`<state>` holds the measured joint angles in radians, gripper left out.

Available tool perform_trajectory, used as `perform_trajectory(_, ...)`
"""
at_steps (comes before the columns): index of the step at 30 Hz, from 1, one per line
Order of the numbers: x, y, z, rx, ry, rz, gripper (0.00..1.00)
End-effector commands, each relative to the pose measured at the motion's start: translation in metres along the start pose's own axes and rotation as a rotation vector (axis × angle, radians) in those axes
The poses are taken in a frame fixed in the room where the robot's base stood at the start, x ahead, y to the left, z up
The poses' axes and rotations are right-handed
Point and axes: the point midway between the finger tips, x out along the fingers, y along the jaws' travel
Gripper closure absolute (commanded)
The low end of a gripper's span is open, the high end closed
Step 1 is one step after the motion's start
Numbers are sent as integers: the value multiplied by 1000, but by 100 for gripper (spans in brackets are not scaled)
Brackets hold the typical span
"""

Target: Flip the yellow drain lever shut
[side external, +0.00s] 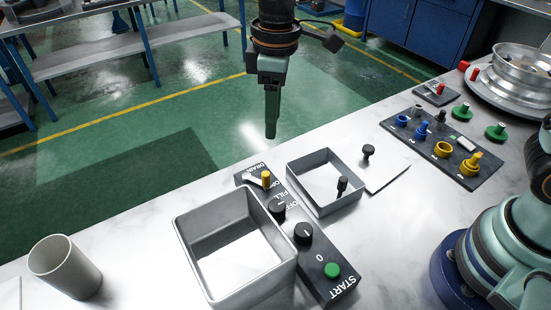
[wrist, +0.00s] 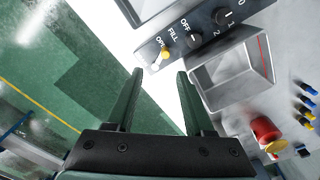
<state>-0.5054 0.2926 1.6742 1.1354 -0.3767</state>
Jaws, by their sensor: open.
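The yellow drain lever (side external: 266,179) stands at the far end of a dark control panel (side external: 318,262), near the DRAIN label, with a pale bar beside its base. It also shows in the wrist view (wrist: 165,53), ahead of the fingertips. I cannot tell its exact setting. My gripper (side external: 271,134) points down and hangs above and behind the lever, apart from it. In the wrist view my gripper (wrist: 160,72) has its two fingers spread with nothing between them.
A large grey bin (side external: 188,240) stands against the panel's left side. A smaller grey tray (side external: 318,207) with a dark peg stands on its right. The panel also has dark knobs (side external: 303,233) and a green START button (side external: 332,270). A grey cup (side external: 67,267) stands at left.

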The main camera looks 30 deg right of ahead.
Motion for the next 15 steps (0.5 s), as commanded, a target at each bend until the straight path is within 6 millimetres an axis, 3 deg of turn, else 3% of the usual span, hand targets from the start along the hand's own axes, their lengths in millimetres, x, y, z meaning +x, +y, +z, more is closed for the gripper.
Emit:
perform_trajectory(3, 11, -10, -11, -44, -26, -11, 47)
perform_trajectory(10, 26, -13, -14, -57, -35, -15, 47)
perform_trajectory(15, 54, -13, -12, -56, -37, -16, 47)
